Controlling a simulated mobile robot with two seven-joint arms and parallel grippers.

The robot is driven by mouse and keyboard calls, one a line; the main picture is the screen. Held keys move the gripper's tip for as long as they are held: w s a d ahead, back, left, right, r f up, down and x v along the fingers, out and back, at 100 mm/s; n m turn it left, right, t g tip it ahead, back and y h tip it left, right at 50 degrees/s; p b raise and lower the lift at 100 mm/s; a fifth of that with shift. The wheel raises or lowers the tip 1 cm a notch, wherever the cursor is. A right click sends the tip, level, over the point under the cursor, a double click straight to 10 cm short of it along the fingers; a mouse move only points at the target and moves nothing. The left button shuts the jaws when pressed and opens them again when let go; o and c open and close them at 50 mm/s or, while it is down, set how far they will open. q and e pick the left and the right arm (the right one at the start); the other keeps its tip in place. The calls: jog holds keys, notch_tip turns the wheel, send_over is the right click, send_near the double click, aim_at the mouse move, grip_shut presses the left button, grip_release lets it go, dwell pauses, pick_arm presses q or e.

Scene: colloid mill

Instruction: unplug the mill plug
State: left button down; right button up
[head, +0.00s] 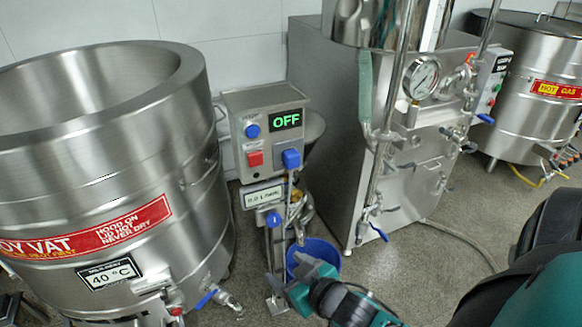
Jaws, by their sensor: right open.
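The mill's grey control box (270,122) stands in the middle, between the large vat and the steel cabinet. Its display (286,119) reads OFF in green. A blue plug (291,158) sits on the lower right of the box front, with a grey cable hanging down from it. A blue button (252,131) and a red switch (255,158) are on the left of the box. My right gripper (275,292) is open, low in front of the mill stand, well below the plug and apart from it. My left gripper is out of view.
A steel vat (100,170) with a red label fills the left. A blue bucket (318,250) stands on the floor behind my right gripper. A steel cabinet (325,130) with pipes and a gauge (421,78) is to the right. Open floor (440,265) lies before it.

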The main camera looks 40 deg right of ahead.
jog(key=w+d+r+m+t+h+b, duration=0.1)
jog(key=w+d+r+t+h+b, duration=0.15)
jog(key=w+d, duration=0.3)
jog(key=m+t+h+b, duration=0.2)
jog(key=m+b, duration=0.1)
send_near(294, 163)
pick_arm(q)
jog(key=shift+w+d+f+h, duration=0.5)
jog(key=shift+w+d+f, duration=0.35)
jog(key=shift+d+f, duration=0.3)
pick_arm(e)
jog(key=shift+w+d+f, duration=0.1)
jog(key=shift+w+d, duration=0.1)
jog(key=shift+w, duration=0.25)
jog(key=shift+w, duration=0.1)
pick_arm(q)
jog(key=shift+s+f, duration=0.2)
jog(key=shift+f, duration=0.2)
pick_arm(e)
jog(key=shift+x, duration=4.4)
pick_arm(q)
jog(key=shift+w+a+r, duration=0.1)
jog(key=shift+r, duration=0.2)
